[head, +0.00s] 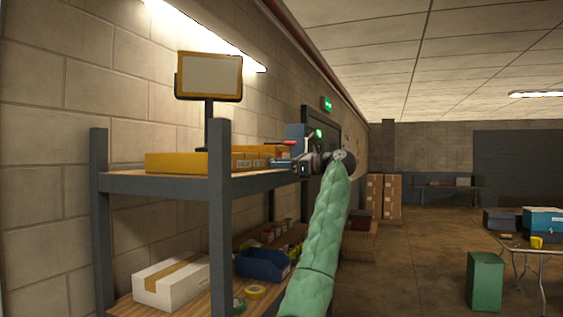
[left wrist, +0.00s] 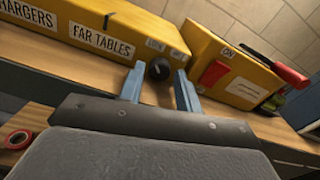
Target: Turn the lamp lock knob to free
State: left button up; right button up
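The black knob (left wrist: 158,69) is on the front face of a long yellow box (left wrist: 100,35) lettered "CHARGERS" and "FAR TABLES". Two small labels sit just above the knob, too small to read surely. My left gripper (left wrist: 160,80) has its two blue-grey fingers on either side of the knob, with a narrow gap showing on each side, so it is open around it. In the head view the left gripper (head: 304,166) is at the far end of the shelf top, and the knob cannot be made out there. My right gripper is in neither view.
A second yellow box (left wrist: 240,75) with a red switch stands to the right. The wooden shelf (head: 165,184) has dark posts and holds yellow boxes (head: 190,162). A framed panel (head: 209,76) stands above. A red tape roll (left wrist: 17,139) lies lower left.

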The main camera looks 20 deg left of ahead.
pick_arm(q)
jog(key=shift+a, duration=0.1)
jog(key=c, duration=0.7)
jog(key=shift+b, duration=0.3)
jog(key=shift+m+b, duration=0.5)
jog(key=shift+m, duration=0.5)
jog(key=shift+r+m+b, duration=0.15)
jog(key=shift+m+b, duration=0.2)
jog(key=shift+m, duration=0.75)
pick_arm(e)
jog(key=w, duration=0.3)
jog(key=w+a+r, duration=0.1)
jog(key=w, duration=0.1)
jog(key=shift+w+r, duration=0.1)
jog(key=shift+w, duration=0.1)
pick_arm(q)
jog(key=o, duration=0.7)
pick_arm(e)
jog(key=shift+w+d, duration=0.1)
